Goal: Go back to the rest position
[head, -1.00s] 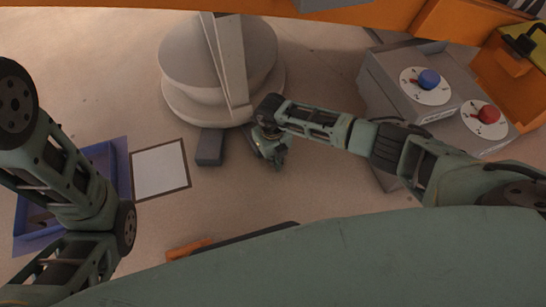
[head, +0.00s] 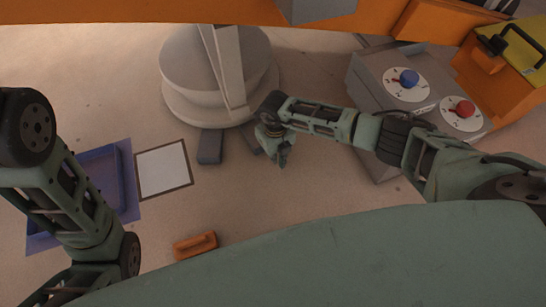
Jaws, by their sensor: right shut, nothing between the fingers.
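My right gripper (head: 277,157) hangs over the floor just below and to the right of the round grey press (head: 190,110). Its fingers point down and it is shut with nothing in it. My right arm reaches in from the right edge. My left arm stands folded at the left edge. The left gripper itself is outside the picture.
A dark-framed white square (head: 163,169) lies beside a blue tray (head: 129,180), partly behind my left arm. An orange block (head: 195,245) lies at the lower middle. A grey control box (head: 372,90) carries a blue knob (head: 409,78) and a red knob (head: 463,108).

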